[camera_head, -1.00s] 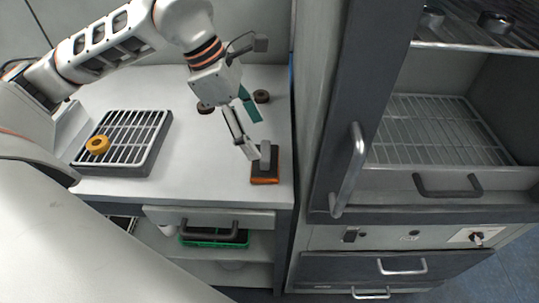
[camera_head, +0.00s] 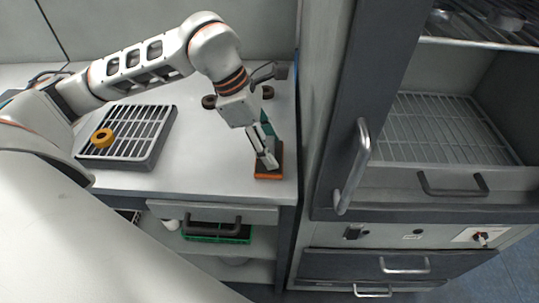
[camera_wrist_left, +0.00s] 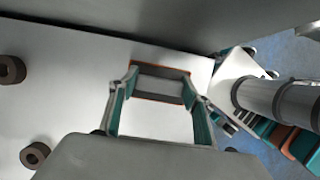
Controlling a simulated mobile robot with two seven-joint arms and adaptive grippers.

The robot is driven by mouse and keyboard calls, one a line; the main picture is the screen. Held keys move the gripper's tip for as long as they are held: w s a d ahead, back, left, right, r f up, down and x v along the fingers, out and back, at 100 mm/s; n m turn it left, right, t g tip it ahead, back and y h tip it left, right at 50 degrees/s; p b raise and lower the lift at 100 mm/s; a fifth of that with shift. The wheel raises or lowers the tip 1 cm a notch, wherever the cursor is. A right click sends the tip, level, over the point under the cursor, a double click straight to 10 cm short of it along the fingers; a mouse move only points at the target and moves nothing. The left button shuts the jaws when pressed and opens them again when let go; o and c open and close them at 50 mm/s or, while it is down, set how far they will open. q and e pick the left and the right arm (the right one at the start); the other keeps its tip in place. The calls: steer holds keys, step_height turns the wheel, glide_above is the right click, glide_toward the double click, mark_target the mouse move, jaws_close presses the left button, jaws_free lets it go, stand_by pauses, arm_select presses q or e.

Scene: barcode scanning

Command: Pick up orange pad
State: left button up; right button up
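The orange pad (camera_head: 268,177) lies on the white worktop near its front right corner. It has an orange base and a dark upper part with a grey grip. My left gripper (camera_head: 270,163) reaches down over it and hides part of it. In the left wrist view, the pad (camera_wrist_left: 160,86) sits between the ends of the teal-lined fingers of the left gripper (camera_wrist_left: 161,78). The fingers are spread apart, one at each end of the pad; whether they touch it is unclear.
A grey rack (camera_head: 150,152) holding a yellow-orange ring (camera_head: 103,138) stands on the left of the worktop (camera_head: 210,165). Dark round pieces (camera_head: 209,101) lie behind the gripper. A tall cabinet with a door handle (camera_head: 354,165) rises close on the right.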

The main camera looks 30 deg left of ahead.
mark_target(270, 146)
arm_select(q)
steer(key=shift+c, duration=0.5)
steer(key=shift+r, duration=0.25)
step_height(270, 146, up, 19)
steer(key=p, duration=0.2)
steer(key=shift+r, duration=0.2)
steer(key=o, duration=0.6)
steer(key=shift+c, duration=0.2)
steer(key=c, duration=0.4)
